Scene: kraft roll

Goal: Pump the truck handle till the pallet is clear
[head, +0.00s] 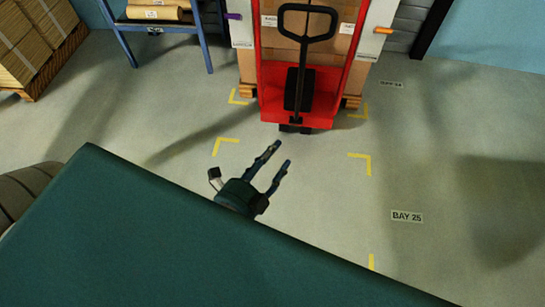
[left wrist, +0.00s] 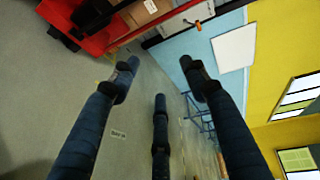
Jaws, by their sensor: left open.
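The red pallet truck (head: 322,109) stands ahead of me in the head view, with its black looped handle (head: 302,60) upright at the front. Wooden pallet blocks (head: 351,102) show on both sides of it, under brown boxes (head: 279,43). I cannot tell whether there is a gap between pallet and floor. My left gripper (head: 281,154) is open and empty over the floor, in front of the truck and apart from the handle. In the left wrist view, its spread fingers (left wrist: 160,75) hold nothing, and the red truck (left wrist: 92,45) shows at the upper left. My right gripper is not in view.
Yellow corner marks (head: 363,159) and a BAY 25 label (head: 407,217) lie on the open floor. A blue-framed rack with kraft rolls (head: 155,13) stands at the back left, beside stacked cardboard (head: 28,45) on a pallet. Grey-white posts (head: 373,40) flank the load.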

